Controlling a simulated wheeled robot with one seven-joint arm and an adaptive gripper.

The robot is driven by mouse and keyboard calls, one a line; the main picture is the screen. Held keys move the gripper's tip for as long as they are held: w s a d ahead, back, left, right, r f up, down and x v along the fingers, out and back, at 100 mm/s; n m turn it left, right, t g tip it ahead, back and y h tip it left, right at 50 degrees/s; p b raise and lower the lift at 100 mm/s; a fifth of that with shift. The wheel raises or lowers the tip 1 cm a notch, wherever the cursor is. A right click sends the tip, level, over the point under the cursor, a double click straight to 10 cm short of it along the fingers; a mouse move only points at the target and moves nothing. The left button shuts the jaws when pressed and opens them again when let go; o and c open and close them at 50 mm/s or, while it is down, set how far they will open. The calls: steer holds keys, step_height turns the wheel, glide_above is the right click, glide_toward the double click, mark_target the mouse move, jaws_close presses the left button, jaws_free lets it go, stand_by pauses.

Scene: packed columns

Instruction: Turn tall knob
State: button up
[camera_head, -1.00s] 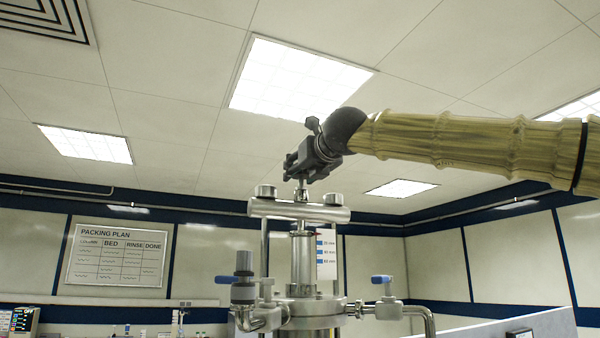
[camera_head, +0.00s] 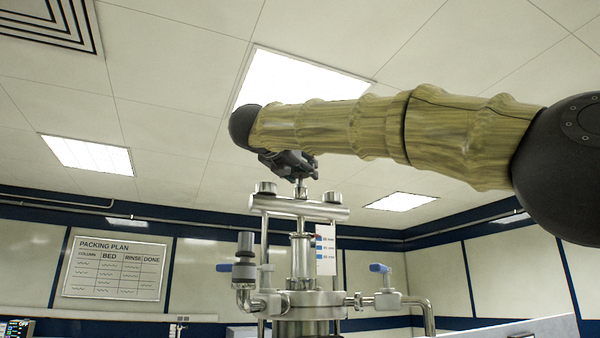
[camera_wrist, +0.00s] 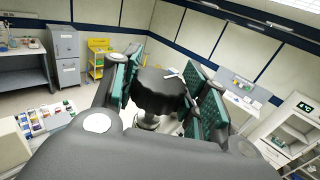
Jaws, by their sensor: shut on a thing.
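The tall knob (camera_wrist: 158,92) is a dark, lobed handle on top of the column's stem, seen from above in the wrist view. My gripper (camera_wrist: 165,95) is shut on it, with a green-padded finger on either side. In the head view my gripper (camera_head: 297,168) sits above the steel crossbar, at the top of the thin stem (camera_head: 301,190). There the knob is hidden by the fingers. The steel column (camera_head: 302,260) stands upright under the crossbar (camera_head: 300,207).
A valve with a blue lever (camera_head: 380,268) is at the column's right, and a grey fitting (camera_head: 244,262) with a blue lever is at its left. A packing plan board (camera_head: 115,268) hangs on the far wall. The air above the column is clear except for my arm.

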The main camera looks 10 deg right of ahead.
steer(key=m+g+h+p, duration=0.1)
steer(key=m+g+h, duration=0.3)
steer(key=g, duration=0.1)
steer(key=shift+w+a+r+h+p, duration=0.1)
steer(key=shift+r+h+p, duration=0.05)
steer(key=shift+h+p, duration=0.2)
steer(key=shift+m+g+h+p, duration=0.9)
steer(key=shift+m+g, duration=0.6)
steer(key=shift+g, duration=0.4)
steer(key=o, duration=1)
steer(key=shift+o, duration=0.2)
steer(key=v, duration=1.2)
